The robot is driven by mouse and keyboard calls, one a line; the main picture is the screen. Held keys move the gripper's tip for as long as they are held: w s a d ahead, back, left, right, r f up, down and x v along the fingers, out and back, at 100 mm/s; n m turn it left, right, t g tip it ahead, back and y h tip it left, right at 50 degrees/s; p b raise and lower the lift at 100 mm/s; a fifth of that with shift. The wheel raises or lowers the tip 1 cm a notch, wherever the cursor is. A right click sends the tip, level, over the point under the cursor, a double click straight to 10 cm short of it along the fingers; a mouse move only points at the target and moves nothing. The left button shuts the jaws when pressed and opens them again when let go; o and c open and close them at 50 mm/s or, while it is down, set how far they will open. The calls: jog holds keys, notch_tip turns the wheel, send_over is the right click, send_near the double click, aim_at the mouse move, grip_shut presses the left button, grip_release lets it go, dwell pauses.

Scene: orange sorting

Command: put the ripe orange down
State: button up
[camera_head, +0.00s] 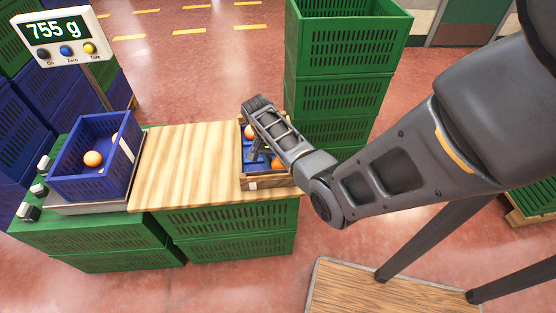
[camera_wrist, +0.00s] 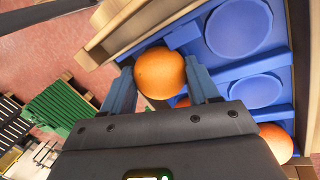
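An orange (camera_wrist: 160,73) sits between the two fingers of my gripper (camera_wrist: 162,88) in the wrist view, and both fingers touch its sides. It is at a corner of a wooden tray (camera_wrist: 150,22) with a blue insert (camera_wrist: 205,50) of round hollows. Whether it rests on the insert is hidden. In the head view, my gripper (camera_head: 256,151) is over the tray (camera_head: 266,183), where two oranges show, one at the far side (camera_head: 250,132) and one nearer (camera_head: 277,162).
A blue crate (camera_head: 72,179) with oranges (camera_head: 93,158) stands on a scale at left; the display (camera_head: 57,35) reads 755 g. A bare wooden board (camera_head: 182,165) lies between crate and tray. Stacked green crates (camera_head: 340,85) rise behind the tray. Two blue hollows (camera_wrist: 238,28) are empty.

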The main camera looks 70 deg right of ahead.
jog(key=o, duration=0.5)
jog(key=shift+c, duration=0.2)
jog(key=v, duration=1.2)
jog(key=shift+r, duration=0.15)
dwell(2.0)
